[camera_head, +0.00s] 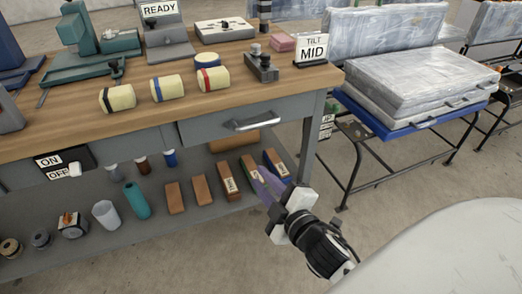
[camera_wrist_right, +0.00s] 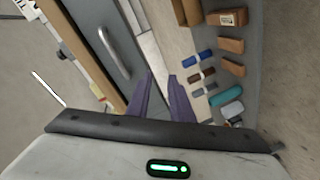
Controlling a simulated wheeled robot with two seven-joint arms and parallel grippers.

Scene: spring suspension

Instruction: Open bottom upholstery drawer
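A grey drawer front (camera_head: 225,127) with a silver bar handle (camera_head: 253,124) is set under the wooden workbench top. In the right wrist view the handle (camera_wrist_right: 110,48) lies up and left of my fingers. My right gripper (camera_head: 262,182) is below and right of that handle, in front of the lower shelf and apart from the handle. Its two purple fingers (camera_wrist_right: 163,95) stand apart with nothing visible between them. My left gripper is in neither view. No label on the drawer says upholstery.
The lower shelf (camera_head: 98,190) holds brown boxes (camera_head: 203,190), bottles and cups. The wooden top (camera_head: 130,125) carries rolls, a MID sign (camera_head: 311,49) and tools. A plastic-wrapped seat (camera_head: 405,75) with small handles and a blue base stands at right.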

